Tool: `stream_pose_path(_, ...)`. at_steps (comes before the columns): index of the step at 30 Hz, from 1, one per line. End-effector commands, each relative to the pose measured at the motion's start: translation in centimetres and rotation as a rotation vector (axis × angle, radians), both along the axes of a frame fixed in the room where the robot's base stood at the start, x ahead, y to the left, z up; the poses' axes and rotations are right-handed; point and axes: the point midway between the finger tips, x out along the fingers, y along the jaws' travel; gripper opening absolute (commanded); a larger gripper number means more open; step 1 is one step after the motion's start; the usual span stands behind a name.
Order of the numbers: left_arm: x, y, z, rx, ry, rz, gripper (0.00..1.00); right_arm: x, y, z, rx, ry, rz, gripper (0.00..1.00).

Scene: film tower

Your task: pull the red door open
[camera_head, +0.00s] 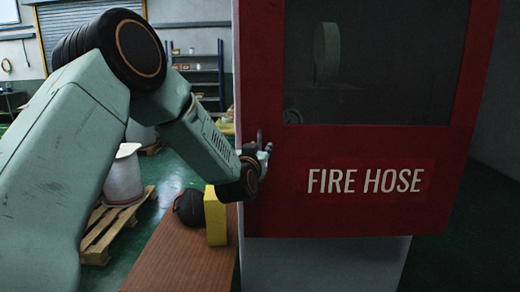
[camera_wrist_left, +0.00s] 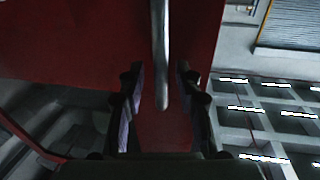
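The red door (camera_head: 275,205) carries the words FIRE HOSE and a dark window, and fills the right half of the head view. I see no gap along its left edge. Its metal handle (camera_head: 259,138) is a slim upright bar near that edge. My left gripper (camera_head: 265,154) is at the handle. In the left wrist view the handle (camera_wrist_left: 160,45) reaches down between the two fingers of my left gripper (camera_wrist_left: 160,80). The fingers are open, one on each side, with space between each and the bar. My right gripper is not in view.
A brown wooden top (camera_head: 180,255) stands left of the cabinet, with a yellow block (camera_head: 215,216) and a dark round thing (camera_head: 188,206) on it. Behind are a pallet (camera_head: 108,232) with a white drum (camera_head: 123,178) and shelves (camera_head: 200,75). Green floor shows between them.

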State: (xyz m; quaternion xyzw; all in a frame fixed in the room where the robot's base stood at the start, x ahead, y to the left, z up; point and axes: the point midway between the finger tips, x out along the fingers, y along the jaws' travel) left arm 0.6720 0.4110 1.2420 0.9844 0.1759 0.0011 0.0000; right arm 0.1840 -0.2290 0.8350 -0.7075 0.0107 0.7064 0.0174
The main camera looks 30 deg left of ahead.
Motion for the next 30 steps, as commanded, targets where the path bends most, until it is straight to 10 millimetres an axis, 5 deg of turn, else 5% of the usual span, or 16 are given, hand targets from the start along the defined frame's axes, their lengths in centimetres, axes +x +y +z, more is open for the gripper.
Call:
stream_pose_path(5, 0.02, -0.07, -0.04, 0.000, 0.000, 0.000, 0.34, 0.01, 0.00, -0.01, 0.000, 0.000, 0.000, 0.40)
stream_pose_path(17, 0.03, -0.10, 0.03, 0.001, -0.001, -0.001, 0.00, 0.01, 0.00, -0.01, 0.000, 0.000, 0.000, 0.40)
stream_pose_path(30, 0.00, -0.05, -0.03, 0.000, 0.000, 0.000, 0.00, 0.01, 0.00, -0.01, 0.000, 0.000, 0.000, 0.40)
